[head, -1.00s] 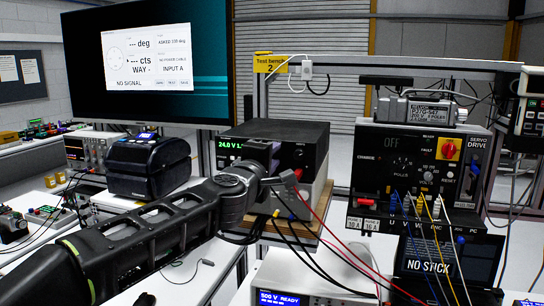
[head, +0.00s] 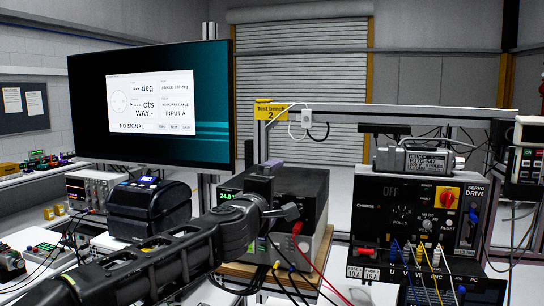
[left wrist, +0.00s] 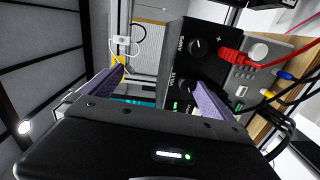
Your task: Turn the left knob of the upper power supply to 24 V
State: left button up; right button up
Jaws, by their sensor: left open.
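In the left wrist view the panel is turned sideways. The left knob (left wrist: 187,87), black and round, is nearer the green display; a second knob (left wrist: 198,47) sits farther up. My left gripper (left wrist: 155,88) is open and empty, with one finger overlapping the panel close to the left knob. Contact is not visible. My right gripper is out of view.
Red and black leads (head: 313,268) hang in front of the supply. The servo drive cabinet (head: 394,220) stands to the right, a black label printer (head: 150,210) to the left. A monitor (head: 218,100) behind reads NO SIGNAL.

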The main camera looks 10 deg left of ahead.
pick_arm(q)
notch_tip(320, 180, up, 6)
jog(key=shift+s+r+t, duration=0.25)
jog(key=shift+t, duration=0.05)
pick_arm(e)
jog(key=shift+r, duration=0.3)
pick_arm(q)
jog(key=shift+a, duration=0.1)
jog(key=shift+g, duration=0.5)
jog(key=f, duration=0.3)
jog(key=d+f, duration=0.1)
jog(key=f, duration=0.1)
jog(key=shift+w+f, duration=0.1)
jog(key=shift+w, duration=0.15)
jog(key=shift+c, duration=0.8)
jog(key=shift+s+f+b, duration=0.2)
jog(key=shift+s+b, duration=0.1)
jog(key=shift+s, duration=0.1)
jog(key=shift+c, duration=1.4)
jog(key=s, duration=0.3)
jog(key=shift+s+r, duration=0.2)
jog(key=shift+r, duration=0.05)
jog(key=shift+c, duration=0.5)
jog(key=s, duration=0.3)
jog(key=s+f, duration=0.1)
jog(key=shift+s+a, duration=0.35)
jog(key=shift+s, duration=0.05)
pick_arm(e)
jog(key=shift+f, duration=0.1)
